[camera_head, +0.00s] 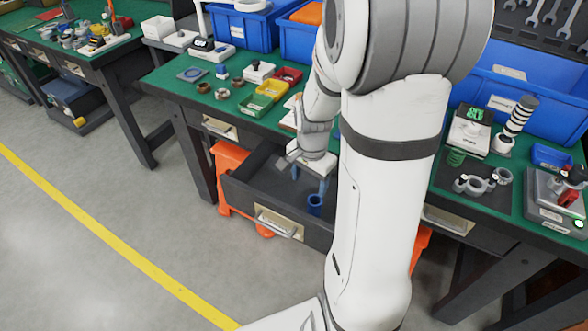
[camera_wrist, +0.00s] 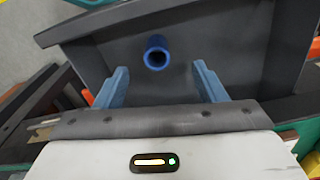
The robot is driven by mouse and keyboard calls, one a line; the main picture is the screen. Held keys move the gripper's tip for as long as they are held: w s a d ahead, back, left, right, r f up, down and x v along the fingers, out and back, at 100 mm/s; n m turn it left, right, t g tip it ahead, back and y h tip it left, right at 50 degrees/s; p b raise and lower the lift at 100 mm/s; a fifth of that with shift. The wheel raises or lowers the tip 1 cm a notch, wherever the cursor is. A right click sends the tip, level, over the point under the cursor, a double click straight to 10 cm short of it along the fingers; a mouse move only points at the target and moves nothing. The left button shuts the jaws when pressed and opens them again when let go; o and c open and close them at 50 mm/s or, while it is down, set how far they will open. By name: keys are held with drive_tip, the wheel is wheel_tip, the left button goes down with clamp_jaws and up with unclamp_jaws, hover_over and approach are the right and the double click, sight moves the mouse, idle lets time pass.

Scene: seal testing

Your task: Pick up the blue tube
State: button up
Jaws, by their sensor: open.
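The blue tube (camera_head: 315,204) stands upright in an open dark drawer (camera_head: 240,192) under the green-topped bench. In the wrist view the blue tube (camera_wrist: 157,53) shows its round open end, with the grey drawer floor (camera_wrist: 225,40) around it. My gripper (camera_head: 309,184) hangs over the drawer near the tube. In the wrist view my gripper (camera_wrist: 161,76) has its two blue fingers wide apart and empty. The tube appears between the fingers' lines, beyond their tips, and touches neither. My arm hides part of the drawer in the head view.
The drawer's front wall with its handle (camera_head: 278,224) and its side walls enclose the space around the tube. An orange stool (camera_head: 229,160) stands beneath the bench. Yellow (camera_head: 271,90), green (camera_head: 252,104) and red (camera_head: 289,76) bins sit on the benchtop above. The drawer floor around the tube is clear.

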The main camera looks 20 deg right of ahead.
sight(314, 207)
drive_tip(key=d+f+m, duration=0.1)
drive_tip(key=f, duration=0.3)
drive_tip(key=f+b, duration=0.1)
drive_tip(key=f, duration=0.4)
drive_tip(key=w+d+f+m+b, duration=0.1)
drive_tip(key=f, duration=0.3)
drive_tip(key=shift+d+f+m, duration=0.3)
drive_tip(key=shift+d+f, duration=0.05)
drive_tip(key=shift+f, duration=0.05)
drive_tip(key=c, duration=1)
